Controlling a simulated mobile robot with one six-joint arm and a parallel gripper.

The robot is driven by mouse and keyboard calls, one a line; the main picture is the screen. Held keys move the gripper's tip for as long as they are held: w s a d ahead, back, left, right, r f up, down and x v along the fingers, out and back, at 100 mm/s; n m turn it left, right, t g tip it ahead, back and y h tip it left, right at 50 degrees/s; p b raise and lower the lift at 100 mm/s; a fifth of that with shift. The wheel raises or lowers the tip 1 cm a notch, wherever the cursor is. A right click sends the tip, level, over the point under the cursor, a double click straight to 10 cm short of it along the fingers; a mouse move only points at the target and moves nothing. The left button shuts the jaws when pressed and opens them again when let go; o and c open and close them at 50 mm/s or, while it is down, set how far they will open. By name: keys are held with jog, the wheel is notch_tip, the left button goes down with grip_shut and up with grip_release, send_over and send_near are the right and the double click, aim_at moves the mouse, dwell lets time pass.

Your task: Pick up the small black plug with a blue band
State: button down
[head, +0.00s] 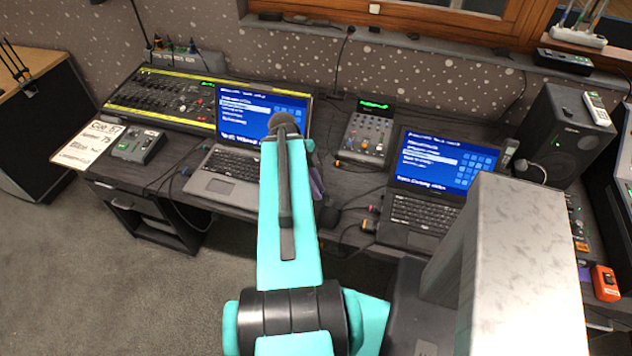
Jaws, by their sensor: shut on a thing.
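My teal arm reaches from the bottom up over the desk's front edge, and its wrist end covers part of the left laptop. My gripper (326,207) shows only as a dark part beside the arm, low between the two laptops. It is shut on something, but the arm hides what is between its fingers. I cannot make out the small black plug with a blue band there. Two other black plugs lie at the right laptop's left edge, one with a red band (374,209) and one with an orange band (369,226).
The left laptop (222,187) and right laptop (425,213) stand open on the dark desk. A small mixer (366,136) sits between them. A lighting console (160,97) is at the left, a speaker (562,135) at the right. Loose cables run along the desk's front.

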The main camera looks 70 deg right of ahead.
jog(key=shift+s, duration=0.1)
dwell(0.8)
jog(key=shift+w, duration=0.35)
jog(key=w+a+r+n+t+h+b, duration=0.1)
jog(key=w+a+r+n+t, duration=0.15)
jog(key=w+a+n, duration=0.65)
jog(key=w+r+n+t+h+b, duration=0.1)
jog(key=w+r+n+h+b, duration=0.15)
jog(key=w, duration=1.15)
jog(key=w+a+r+n+t+h+b, duration=0.1)
jog(key=w+a+r+n, duration=0.35)
jog(key=w, duration=0.75)
jog(key=w+a+r+n+t+y+b, duration=0.1)
jog(key=w+a+r+n, duration=0.2)
jog(key=a, duration=0.8)
jog(key=w+a+r+n+t+y+b, duration=0.1)
jog(key=w+a+r+n, duration=0.3)
jog(key=w+a+n, duration=0.4)
jog(key=w+a+r+n+t+y+b, duration=0.1)
jog(key=w+a+n, duration=0.4)
jog(key=a, duration=1.1)
notch_tip(320, 180, up, 3)
jog(key=n+t+y, duration=0.1)
jog(key=n+y, duration=0.1)
jog(key=n, duration=0.1)
jog(key=shift+w+n, duration=0.15)
jog(key=shift+n, duration=0.25)
